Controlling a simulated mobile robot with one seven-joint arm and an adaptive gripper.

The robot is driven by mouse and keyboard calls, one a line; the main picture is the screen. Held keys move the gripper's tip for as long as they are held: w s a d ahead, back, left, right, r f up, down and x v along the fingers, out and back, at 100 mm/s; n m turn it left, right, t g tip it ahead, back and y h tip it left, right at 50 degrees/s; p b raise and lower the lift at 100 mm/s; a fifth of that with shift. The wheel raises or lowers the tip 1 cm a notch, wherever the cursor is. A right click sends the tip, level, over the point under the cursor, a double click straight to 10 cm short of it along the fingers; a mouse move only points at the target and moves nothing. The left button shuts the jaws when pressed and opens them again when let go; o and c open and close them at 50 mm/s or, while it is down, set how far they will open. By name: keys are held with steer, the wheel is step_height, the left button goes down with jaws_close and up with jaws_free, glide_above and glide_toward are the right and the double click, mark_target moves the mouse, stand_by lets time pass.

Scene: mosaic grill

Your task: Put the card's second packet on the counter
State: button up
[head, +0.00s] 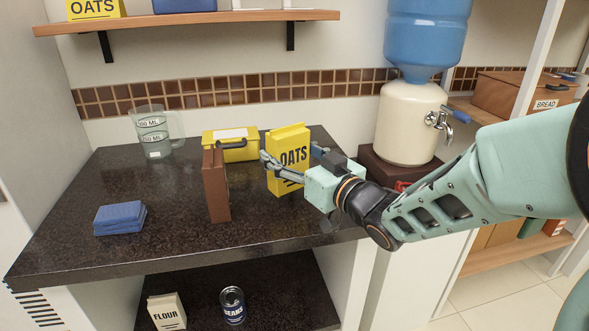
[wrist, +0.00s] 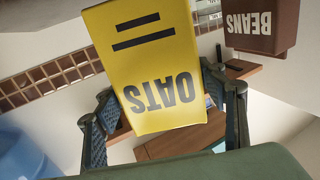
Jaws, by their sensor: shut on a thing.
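A yellow OATS packet (head: 288,158) is upright over the right part of the dark counter (head: 165,235). I cannot tell whether its base touches the counter. My gripper (head: 296,165) is shut on it, with a finger on either side. In the wrist view the packet (wrist: 150,60) appears upside down between the fingers (wrist: 165,120). No task card can be read. Another yellow OATS packet (head: 95,8) is on the wall shelf, cut off by the frame's top.
A tall brown box (head: 216,185), yellow box (head: 240,152), glass jug (head: 155,140) and blue stack (head: 119,218) stand on the counter. A water dispenser (head: 412,120) is at right. FLOUR (head: 166,312) and a BEANS can (head: 232,305) are below. The counter's front middle is bare.

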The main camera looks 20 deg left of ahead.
steer(key=shift+a+f, duration=0.25)
steer(key=shift+a+f+b, duration=0.15)
steer(key=shift+f+b, duration=0.45)
steer(key=shift+f, duration=1.05)
steer(key=shift+f, duration=0.15)
steer(key=o, duration=1.5)
steer(key=shift+s+d, duration=0.15)
steer(key=shift+d, duration=0.15)
steer(key=v, duration=1.1)
steer(key=shift+s+d+p, duration=0.15)
steer(key=shift+s+p, duration=0.05)
steer(key=shift+p, duration=0.1)
